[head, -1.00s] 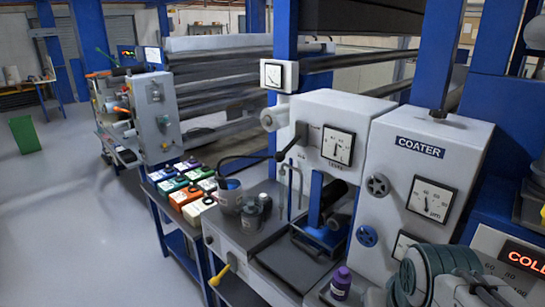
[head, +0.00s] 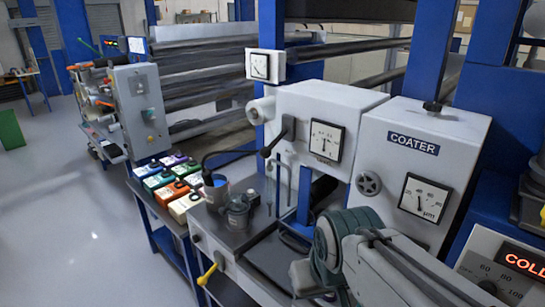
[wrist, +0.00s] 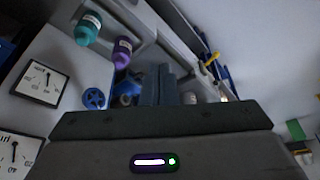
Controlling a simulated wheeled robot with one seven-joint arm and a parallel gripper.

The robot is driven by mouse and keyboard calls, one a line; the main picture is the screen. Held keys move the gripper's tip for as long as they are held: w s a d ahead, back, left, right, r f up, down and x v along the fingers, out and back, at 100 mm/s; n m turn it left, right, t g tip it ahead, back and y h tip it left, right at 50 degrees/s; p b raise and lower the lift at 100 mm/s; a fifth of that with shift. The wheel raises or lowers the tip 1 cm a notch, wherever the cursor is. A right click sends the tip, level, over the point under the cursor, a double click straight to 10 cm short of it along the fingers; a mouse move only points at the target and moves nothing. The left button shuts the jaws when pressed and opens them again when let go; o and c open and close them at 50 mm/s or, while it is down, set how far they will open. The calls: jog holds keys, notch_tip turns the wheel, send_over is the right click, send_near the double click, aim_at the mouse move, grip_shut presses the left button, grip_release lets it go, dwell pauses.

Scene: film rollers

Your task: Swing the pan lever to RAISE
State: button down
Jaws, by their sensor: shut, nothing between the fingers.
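A yellow-handled lever (head: 207,272) sticks out from the front left of the coater's bench; it also shows in the wrist view (wrist: 212,58). A black lever (head: 273,142) slants down to the left from the side of the coater's upper housing. I cannot read a RAISE mark or tell from labels which one is the pan lever. My gripper (wrist: 158,83) shows in the wrist view, its dark fingers together and empty, apart from both levers. In the head view my arm hides the gripper.
The coater (head: 412,150) carries dial gauges and a grey handwheel (head: 368,183). Grey cups (head: 238,213) and several coloured containers (head: 172,180) sit on the left.

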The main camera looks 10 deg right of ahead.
aim_at(273, 144)
jog(key=w+d+r+m+t, duration=0.1)
jog(key=w+d+m+t, duration=0.1)
jog(key=w+m, duration=0.5)
jog(key=w+d+r+m+t+y+b, duration=0.1)
jog(key=w+m+t, duration=0.4)
jog(key=w, duration=1.2)
jog(key=w+d+r+m+t+y+b, duration=0.1)
jog(key=w+d+m+t, duration=0.2)
jog(key=w+m, duration=0.6)
jog(key=shift+w+t, duration=0.6)
jog(key=shift+w, duration=1.5)
jog(key=shift+r, duration=0.1)
jog(key=w+a+p, duration=0.1)
jog(key=w+a, duration=0.3)
jog(key=w, duration=0.4)
jog(key=shift+a+f, duration=0.3)
